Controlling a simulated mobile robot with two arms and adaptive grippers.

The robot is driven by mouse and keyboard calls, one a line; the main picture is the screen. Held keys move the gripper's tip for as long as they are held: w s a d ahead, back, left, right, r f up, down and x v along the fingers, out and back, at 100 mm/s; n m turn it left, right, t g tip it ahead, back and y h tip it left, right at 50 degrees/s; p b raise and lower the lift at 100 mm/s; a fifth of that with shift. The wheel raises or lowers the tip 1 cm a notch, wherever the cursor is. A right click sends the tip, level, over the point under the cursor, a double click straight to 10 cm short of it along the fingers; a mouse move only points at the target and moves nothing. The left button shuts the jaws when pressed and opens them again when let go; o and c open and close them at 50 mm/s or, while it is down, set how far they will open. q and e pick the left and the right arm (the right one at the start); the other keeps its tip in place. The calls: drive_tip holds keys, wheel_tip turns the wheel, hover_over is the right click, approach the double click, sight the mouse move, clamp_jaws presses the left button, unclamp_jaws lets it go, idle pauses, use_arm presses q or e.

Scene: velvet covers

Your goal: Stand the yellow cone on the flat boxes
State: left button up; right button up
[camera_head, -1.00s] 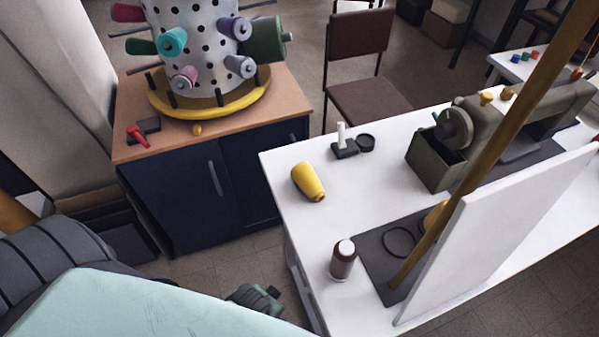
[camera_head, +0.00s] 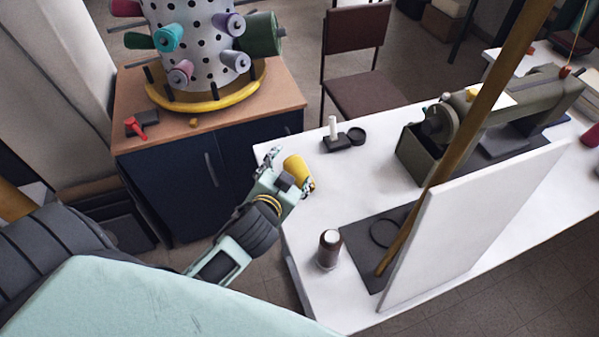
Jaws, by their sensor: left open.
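The yellow cone (camera_head: 296,167) lies on its side near the left end of the white table (camera_head: 335,197). My left gripper (camera_head: 289,170) reaches in from the lower left. Its fingers are open, one on each side of the cone, and cover part of it. I cannot tell whether they touch it. I cannot pick out the flat boxes with certainty; a brown box (camera_head: 440,28) stands on the floor at the back. My right gripper is not in view.
A small black stand with a white peg (camera_head: 335,136), a grey-green sewing machine (camera_head: 500,105) and an upright white panel (camera_head: 465,230) are on the table. A spool-covered drum (camera_head: 190,45) stands on the blue cabinet (camera_head: 190,190).

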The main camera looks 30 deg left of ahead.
use_arm(q)
drive_tip(key=w+d+r+m+t+h, duration=0.3)
drive_tip(key=w+r+m, duration=0.1)
drive_tip(key=r, duration=0.3)
drive_tip(key=w+d+r+m+t+h, duration=0.3)
drive_tip(key=w+d+r+t, duration=0.1)
drive_tip(key=r, duration=0.3)
drive_tip(key=d+r+m+g+h, duration=0.2)
drive_tip(key=d+m+h, duration=0.4)
drive_tip(key=m+h, duration=0.15)
drive_tip(key=m+g+y, duration=0.8)
drive_tip(key=g+y, duration=0.1)
drive_tip(key=g, duration=0.6)
hover_over(297, 170)
drive_tip(key=s+a, duration=0.1)
drive_tip(key=s, duration=0.1)
drive_tip(key=shift+h, duration=0.25)
wheel_tip(297, 170, down, 20)
drive_tip(key=shift+r+p, duration=0.15)
drive_tip(key=shift+p, duration=0.2)
drive_tip(key=x, duration=0.1)
drive_tip(key=p+x, duration=0.1)
drive_tip(key=x, duration=0.3)
drive_tip(key=shift+w+p, duration=0.4)
drive_tip(key=shift+x, duration=0.8)
